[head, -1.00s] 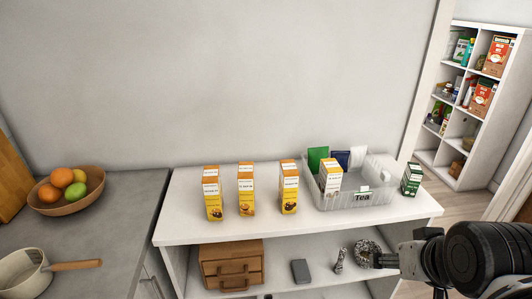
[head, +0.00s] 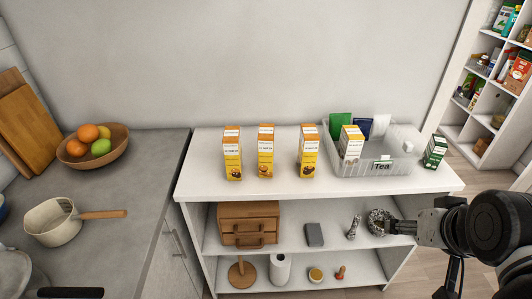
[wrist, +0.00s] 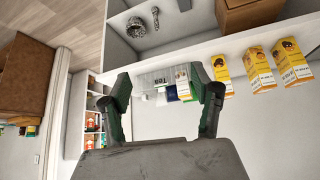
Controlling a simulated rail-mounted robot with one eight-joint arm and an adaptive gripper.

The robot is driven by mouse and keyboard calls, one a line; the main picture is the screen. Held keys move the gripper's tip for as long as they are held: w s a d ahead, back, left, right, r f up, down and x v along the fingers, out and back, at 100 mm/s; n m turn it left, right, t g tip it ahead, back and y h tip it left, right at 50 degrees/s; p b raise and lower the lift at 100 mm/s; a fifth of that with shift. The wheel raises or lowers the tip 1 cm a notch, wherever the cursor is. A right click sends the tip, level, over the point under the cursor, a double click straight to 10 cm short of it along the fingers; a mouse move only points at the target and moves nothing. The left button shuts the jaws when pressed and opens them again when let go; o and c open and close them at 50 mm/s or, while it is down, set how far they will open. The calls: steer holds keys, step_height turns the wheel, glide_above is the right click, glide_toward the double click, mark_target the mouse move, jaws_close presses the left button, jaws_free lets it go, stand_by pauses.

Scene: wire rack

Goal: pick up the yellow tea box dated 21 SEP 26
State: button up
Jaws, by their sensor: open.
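Three yellow tea boxes with orange and white tops stand upright in a row on the white rack top: left (head: 232,155), middle (head: 266,153) and right (head: 308,153). Another box (head: 351,145), white and orange, stands in the clear Tea bin (head: 375,168). My gripper (head: 390,228) is at the lower right in the head view, apart from the boxes. In the wrist view my gripper (wrist: 166,88) is open and empty.
A green box (head: 435,151) stands right of the bin. The shelf below holds a wooden drawer box (head: 249,224), a dark grey block (head: 314,235) and a metallic round object (head: 377,221). A counter with a fruit bowl (head: 92,148) and pan (head: 53,222) is left. The rack-top front is clear.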

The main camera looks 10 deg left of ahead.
steer(key=o, duration=0.6)
